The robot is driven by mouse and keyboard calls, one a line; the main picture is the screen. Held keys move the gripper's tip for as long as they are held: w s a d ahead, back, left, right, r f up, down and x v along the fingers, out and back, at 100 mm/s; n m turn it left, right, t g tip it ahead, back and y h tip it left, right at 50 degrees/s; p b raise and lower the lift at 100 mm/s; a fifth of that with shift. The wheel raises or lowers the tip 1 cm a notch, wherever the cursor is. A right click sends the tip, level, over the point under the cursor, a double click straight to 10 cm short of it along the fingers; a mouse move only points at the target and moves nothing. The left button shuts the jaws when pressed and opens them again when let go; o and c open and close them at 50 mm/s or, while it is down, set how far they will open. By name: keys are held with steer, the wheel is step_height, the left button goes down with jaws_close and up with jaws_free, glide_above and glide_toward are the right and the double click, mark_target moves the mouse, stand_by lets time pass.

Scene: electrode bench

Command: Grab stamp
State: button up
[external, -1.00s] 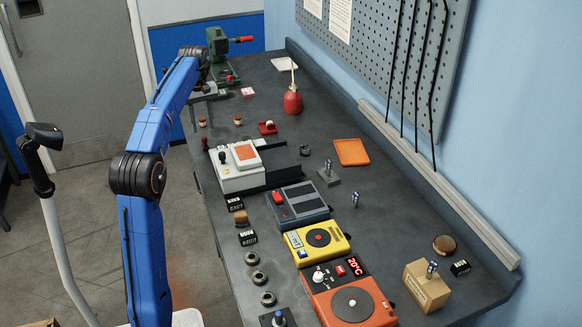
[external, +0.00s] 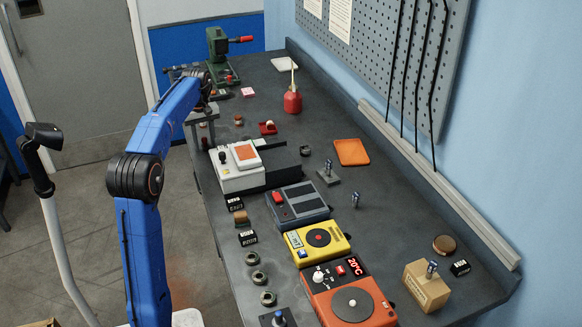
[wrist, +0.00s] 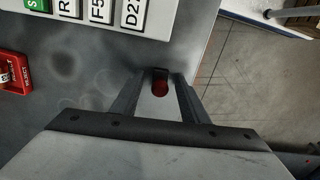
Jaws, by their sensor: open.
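My gripper (external: 203,135) is low over the near-left edge of the bench in the external view. In the wrist view my gripper (wrist: 157,90) is open, its two grey fingers apart. In the external view the gripper hides most of that spot. Another small stamp-like piece with a brownish-red knob (external: 238,120) stands to the right of the gripper.
A white device (external: 236,178) stands just in front of the gripper, and a green press (external: 219,62) behind. The bench edge drops to the floor (wrist: 250,75) nearby.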

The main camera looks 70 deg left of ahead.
steer(key=shift+c, duration=0.6)
jaws_close()
